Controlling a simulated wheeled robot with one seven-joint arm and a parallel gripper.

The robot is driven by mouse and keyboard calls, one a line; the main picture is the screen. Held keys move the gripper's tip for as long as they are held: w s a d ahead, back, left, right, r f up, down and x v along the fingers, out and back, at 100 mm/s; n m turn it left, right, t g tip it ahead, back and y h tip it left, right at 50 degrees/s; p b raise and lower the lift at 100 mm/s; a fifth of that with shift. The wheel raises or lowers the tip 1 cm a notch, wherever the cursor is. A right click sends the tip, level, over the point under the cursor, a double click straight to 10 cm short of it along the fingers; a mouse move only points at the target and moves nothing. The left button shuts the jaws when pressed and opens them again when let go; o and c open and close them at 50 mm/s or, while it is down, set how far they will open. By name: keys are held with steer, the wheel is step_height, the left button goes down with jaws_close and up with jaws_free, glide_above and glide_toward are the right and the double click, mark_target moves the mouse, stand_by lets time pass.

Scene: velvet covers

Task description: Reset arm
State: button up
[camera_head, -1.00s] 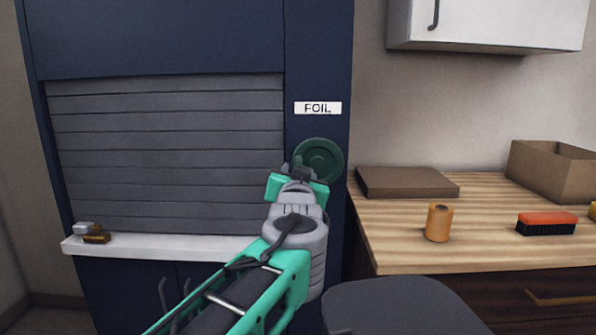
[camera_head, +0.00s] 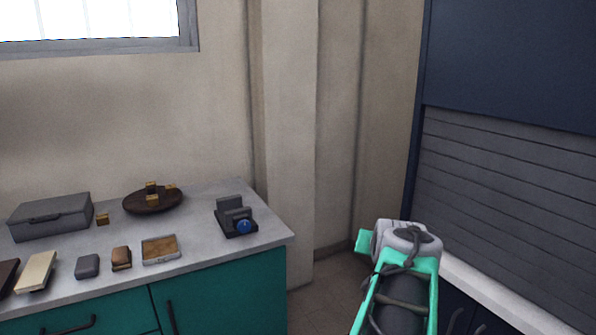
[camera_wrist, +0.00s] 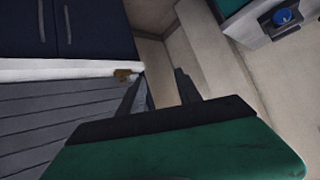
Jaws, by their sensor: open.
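My gripper (camera_wrist: 160,82) is open in the wrist view, with its two dark fingers apart and nothing visible between them. Beyond the fingers I see floor and the pale wall. In the head view my arm (camera_head: 402,285) rises from the bottom right, and its wrist is in front of the floor gap and the end of the white ledge. The fingers are hidden from the head view.
A grey counter (camera_head: 205,265) on green cabinets stands left, bearing a grey case (camera_head: 50,217), a round brown tray (camera_head: 140,204) and a dark device with a blue knob (camera_head: 243,227). A navy cabinet with a grey roller shutter (camera_head: 500,195) and white ledge (camera_head: 485,290) is close right.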

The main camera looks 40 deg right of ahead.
steer(key=w+a+n+y+p, duration=0.3)
steer(key=w+a+p, duration=0.1)
steer(key=a, duration=0.7)
steer(key=w+a+n+y+p, duration=0.2)
steer(key=w+a+n+p, duration=0.15)
steer(key=a, duration=0.85)
steer(key=s+a+f+n+g+y+p, duration=0.1)
steer(key=s+a+n+g+p, duration=0.1)
steer(key=a, duration=0.6)
steer(key=s+a+n+g+y+p, duration=0.1)
steer(key=s+a+n+p, duration=0.2)
steer(key=a, duration=0.6)
steer(key=shift+s+f+g+y, duration=0.35)
steer(key=shift+s+g+y, duration=0.05)
steer(key=shift+s, duration=0.5)
